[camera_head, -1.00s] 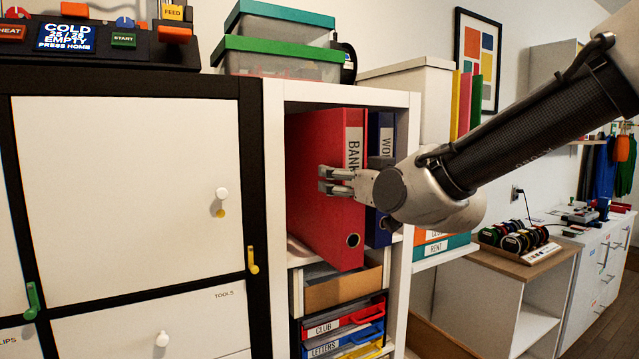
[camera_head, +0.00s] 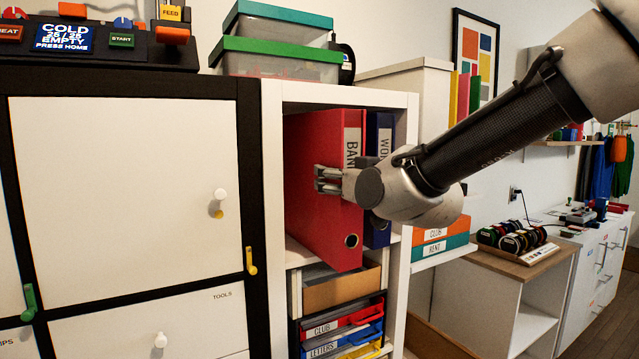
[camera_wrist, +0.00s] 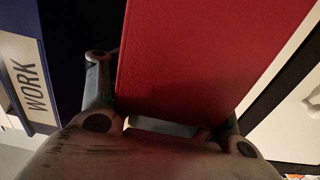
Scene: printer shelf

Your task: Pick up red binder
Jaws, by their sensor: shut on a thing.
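The red binder (camera_head: 320,190) stands upright in the top compartment of the white shelf (camera_head: 273,180), its spine end jutting out past the shelf front. Its label reads "BANK", partly covered by my gripper. My gripper (camera_head: 326,180) is shut on the binder around its spine end. In the wrist view the red binder (camera_wrist: 205,60) lies between the two fingers. A blue binder (camera_head: 379,135) labelled "WORK" stands just right of it, and it also shows in the wrist view (camera_wrist: 60,40).
Below are an open cardboard-fronted tray (camera_head: 340,291) and coloured drawers (camera_head: 345,330). A white cabinet (camera_head: 120,200) with knobs stands at left. Orange and teal boxes (camera_head: 440,240) sit on the right ledge. Lidded bins (camera_head: 280,60) sit on top of the shelf.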

